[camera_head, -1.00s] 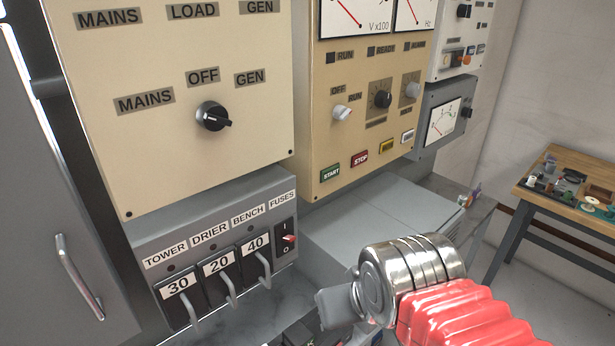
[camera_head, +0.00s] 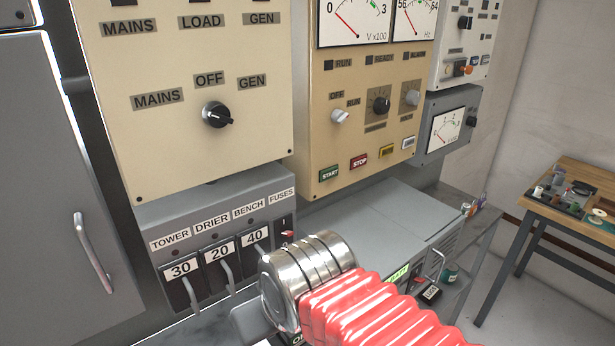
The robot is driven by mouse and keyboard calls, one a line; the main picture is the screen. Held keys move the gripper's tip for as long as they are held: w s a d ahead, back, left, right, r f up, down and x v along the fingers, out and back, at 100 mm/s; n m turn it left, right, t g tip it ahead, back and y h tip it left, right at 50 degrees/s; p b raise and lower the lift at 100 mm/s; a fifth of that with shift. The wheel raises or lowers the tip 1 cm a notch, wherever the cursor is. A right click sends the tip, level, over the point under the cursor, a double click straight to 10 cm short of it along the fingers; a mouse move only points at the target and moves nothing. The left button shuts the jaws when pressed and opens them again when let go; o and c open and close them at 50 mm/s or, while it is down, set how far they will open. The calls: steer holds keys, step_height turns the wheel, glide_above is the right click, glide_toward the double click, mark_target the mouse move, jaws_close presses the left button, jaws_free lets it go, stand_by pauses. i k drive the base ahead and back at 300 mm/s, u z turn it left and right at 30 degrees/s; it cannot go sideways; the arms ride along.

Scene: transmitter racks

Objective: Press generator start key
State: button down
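The green START key (camera_head: 329,174) is at the lower left of the tan generator panel (camera_head: 322,115). The red STOP key (camera_head: 359,161) is just to its right, with a yellow key (camera_head: 388,151) and a pale key (camera_head: 408,143) further right. My arm, a red ribbed sleeve with a metal joint, reaches in from the bottom right and ends low, in front of the fuse box. It is below and apart from the START key in the picture. My gripper's fingers do not show clearly; the end of the arm is hidden behind the metal joint and the bottom edge.
A cream changeover panel (camera_head: 180,110) with a black knob (camera_head: 216,115) hangs left of the generator panel. The grey fuse box (camera_head: 165,222) with protruding handles is below it. A grey cabinet (camera_head: 365,225) lies under the keys. A wooden bench (camera_head: 570,205) stands right.

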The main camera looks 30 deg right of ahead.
mark_target(325, 175)
steer(key=u, duration=1.8)
steer(key=k, duration=0.6)
steer(key=u, duration=0.3)
